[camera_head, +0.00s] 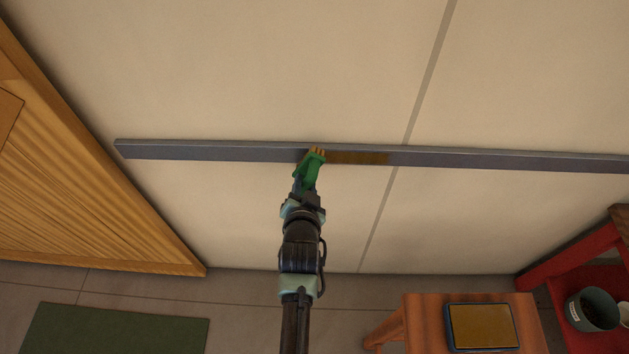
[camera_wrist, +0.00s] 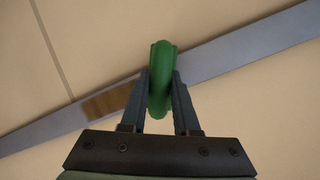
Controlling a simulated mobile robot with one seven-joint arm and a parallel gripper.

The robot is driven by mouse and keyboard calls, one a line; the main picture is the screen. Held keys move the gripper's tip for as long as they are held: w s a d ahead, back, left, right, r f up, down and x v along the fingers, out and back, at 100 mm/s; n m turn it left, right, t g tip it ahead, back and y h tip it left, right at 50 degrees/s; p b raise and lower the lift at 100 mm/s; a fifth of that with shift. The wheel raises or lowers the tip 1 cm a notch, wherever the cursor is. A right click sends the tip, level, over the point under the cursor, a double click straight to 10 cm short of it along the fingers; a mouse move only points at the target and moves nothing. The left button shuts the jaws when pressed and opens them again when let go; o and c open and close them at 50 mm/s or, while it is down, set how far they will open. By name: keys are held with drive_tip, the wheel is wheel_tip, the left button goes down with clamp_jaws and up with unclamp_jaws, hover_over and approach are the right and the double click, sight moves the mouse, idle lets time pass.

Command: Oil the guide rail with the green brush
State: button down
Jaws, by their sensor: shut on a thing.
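The guide rail (camera_head: 480,159) is a long grey bar running across the pale wall in the head view; it also crosses the wrist view (camera_wrist: 235,62) at a slant. A brown oily patch (camera_head: 358,158) covers a short stretch of it, just right of the brush. The green brush (camera_head: 313,166) is held up against the rail, its tan bristles at the rail face. My gripper (camera_head: 306,182) is shut on the brush; in the wrist view both fingers (camera_wrist: 162,92) clasp its green handle (camera_wrist: 160,75). The bristles are hidden in the wrist view.
A wooden stool (camera_head: 418,316) at the lower right bears a tray of amber liquid (camera_head: 482,326). A red shelf (camera_head: 560,262) with a dark pot (camera_head: 593,309) stands far right. A wooden panel (camera_head: 90,190) stands left, and a green mat (camera_head: 115,330) lies below it.

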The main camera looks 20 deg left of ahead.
drive_tip(key=shift+a+r, duration=0.15)
drive_tip(key=shift+a, duration=0.35)
drive_tip(key=shift+s, duration=0.1)
drive_tip(key=shift+s+d+p, duration=0.3)
drive_tip(key=shift+s+p, duration=0.25)
drive_tip(key=shift+s, duration=0.4)
drive_tip(key=shift+s+d+p, duration=0.3)
drive_tip(key=shift+s+p, duration=0.2)
drive_tip(key=shift+s, duration=0.45)
drive_tip(key=shift+s+d+p, duration=0.3)
drive_tip(key=shift+s+p, duration=0.25)
drive_tip(key=shift+s, duration=0.4)
drive_tip(key=s, duration=0.1)
drive_tip(key=s+d+p, duration=0.1)
drive_tip(key=s, duration=0.1)
